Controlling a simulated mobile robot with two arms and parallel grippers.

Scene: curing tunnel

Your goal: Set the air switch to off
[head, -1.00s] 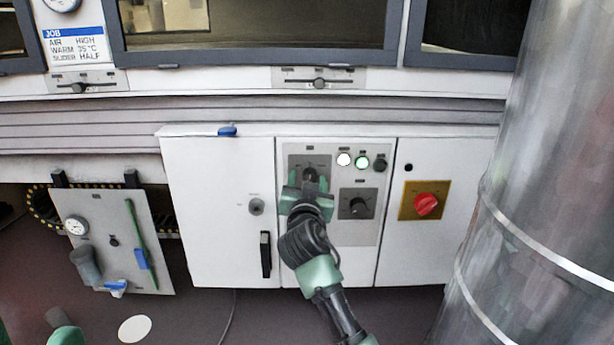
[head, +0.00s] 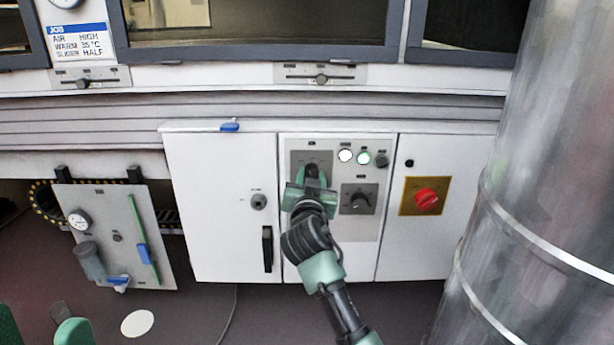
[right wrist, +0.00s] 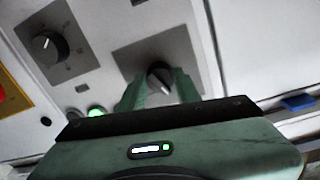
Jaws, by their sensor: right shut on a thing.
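The dark rotary switch (head: 312,170) sits on the upper grey plate of the middle cabinet door; its label is too small to read. My right gripper (head: 311,184) is at this switch, shut on its knob. In the right wrist view the knob (right wrist: 158,76) shows between the green fingertips (right wrist: 160,84). The fingers hide part of it, and I cannot tell which mark it points at. Green parts of my left arm (head: 74,332) show at the bottom left; whether that gripper is open is unclear.
A second dark knob (head: 358,200) is just below right. Lamps (head: 363,158) line the top right of the panel. A red switch (head: 427,199) on yellow is further right. A door handle (head: 267,248) is left. A large metal cylinder (head: 540,170) bounds the right side.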

